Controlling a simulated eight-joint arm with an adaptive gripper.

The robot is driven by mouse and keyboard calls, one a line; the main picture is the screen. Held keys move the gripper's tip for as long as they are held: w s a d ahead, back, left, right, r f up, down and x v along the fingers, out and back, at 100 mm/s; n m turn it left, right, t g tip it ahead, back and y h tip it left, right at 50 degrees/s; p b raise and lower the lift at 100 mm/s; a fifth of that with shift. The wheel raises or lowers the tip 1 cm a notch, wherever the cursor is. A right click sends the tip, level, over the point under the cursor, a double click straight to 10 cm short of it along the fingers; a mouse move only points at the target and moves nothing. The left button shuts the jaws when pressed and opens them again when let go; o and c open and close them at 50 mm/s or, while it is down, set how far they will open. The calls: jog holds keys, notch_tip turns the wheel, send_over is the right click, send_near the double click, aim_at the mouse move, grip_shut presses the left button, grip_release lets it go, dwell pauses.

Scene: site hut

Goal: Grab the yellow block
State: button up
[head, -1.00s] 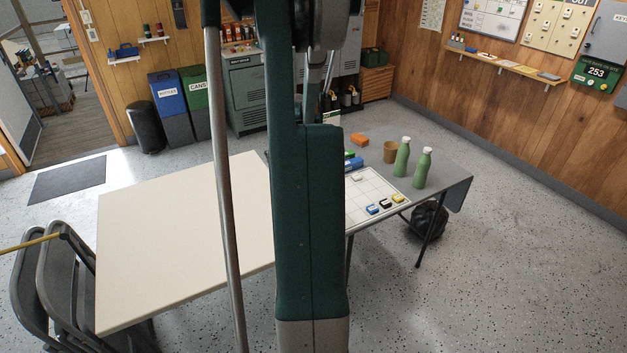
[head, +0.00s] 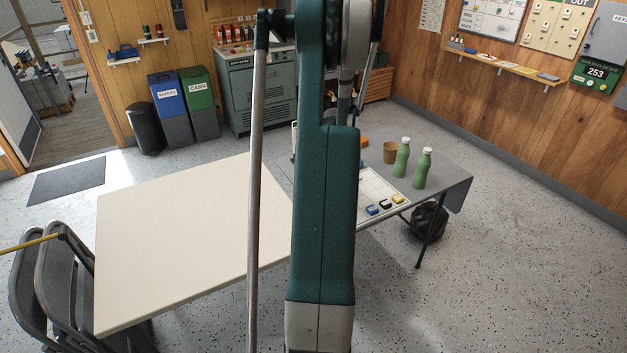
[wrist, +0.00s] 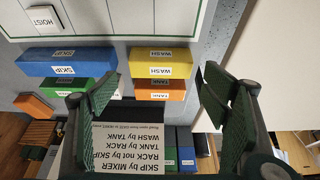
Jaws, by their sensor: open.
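In the wrist view a long yellow block (wrist: 161,58) labelled WASH lies on the grey table just beyond the white grid board. An orange block (wrist: 160,90) labelled TANK lies close beside it. My gripper (wrist: 161,76) is open and empty, its two green-padded fingers apart on either side of the yellow and orange blocks in the picture. I cannot tell its height above them. In the head view my arm hides the gripper and this block. A smaller yellow block (head: 398,198) lies on the board's near edge there.
A long blue block (wrist: 65,62) labelled SKIP and a green block (wrist: 62,84) lie left of the yellow one. A white HOIST block (wrist: 43,20) sits on the grid board (head: 378,184). Two green bottles (head: 402,158) and a brown cup (head: 390,153) stand on the table.

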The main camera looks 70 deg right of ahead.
jog(key=shift+x, duration=1.2)
jog(key=shift+f, duration=0.1)
jog(key=shift+b+x, duration=1.05)
jog(key=shift+x, duration=1.5)
jog(key=c, duration=0.7)
